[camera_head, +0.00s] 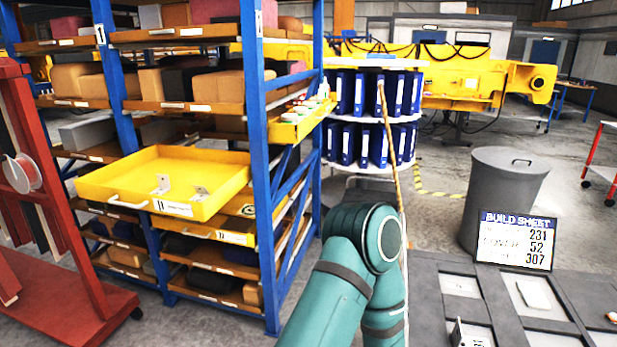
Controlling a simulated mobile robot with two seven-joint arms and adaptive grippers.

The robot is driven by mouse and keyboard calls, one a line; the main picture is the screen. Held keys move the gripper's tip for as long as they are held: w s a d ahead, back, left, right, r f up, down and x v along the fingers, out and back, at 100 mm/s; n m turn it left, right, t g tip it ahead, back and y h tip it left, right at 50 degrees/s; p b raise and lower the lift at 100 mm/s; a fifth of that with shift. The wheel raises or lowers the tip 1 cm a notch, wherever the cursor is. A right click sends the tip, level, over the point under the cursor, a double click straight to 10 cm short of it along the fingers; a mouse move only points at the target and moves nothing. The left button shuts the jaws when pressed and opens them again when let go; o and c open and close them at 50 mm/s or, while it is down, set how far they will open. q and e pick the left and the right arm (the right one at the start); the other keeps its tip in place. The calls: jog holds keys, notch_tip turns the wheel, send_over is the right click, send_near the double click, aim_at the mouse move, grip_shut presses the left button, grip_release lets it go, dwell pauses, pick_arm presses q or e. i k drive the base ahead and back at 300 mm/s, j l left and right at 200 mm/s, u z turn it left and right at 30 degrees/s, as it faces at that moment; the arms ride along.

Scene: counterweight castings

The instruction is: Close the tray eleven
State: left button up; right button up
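A yellow tray (215,203) stands pulled out from the blue shelf rack on the left. Its front label appears to read 11, and a pale handle (127,203) is on its front face. A teal arm of mine rises from the bottom centre, to the right of the rack and apart from the tray. Neither of my grippers can be seen, and nothing touches the tray.
The blue rack (262,150) holds boxes and other yellow trays, one (230,238) just below the open tray. A red frame (60,270) stands close on the left. A grey bin (500,190), build sheet sign (515,240) and grey panelled surface (440,285) are right. Floor before the rack is clear.

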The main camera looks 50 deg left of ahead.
aim_at(129, 183)
jog(key=u, duration=2.55)
jog(key=i+u, duration=0.1)
jog(key=i+j+z, duration=0.25)
jog(key=i, duration=0.3)
jog(key=i+j+z, duration=0.2)
jog(key=i+j, duration=0.15)
jog(key=i, duration=0.25)
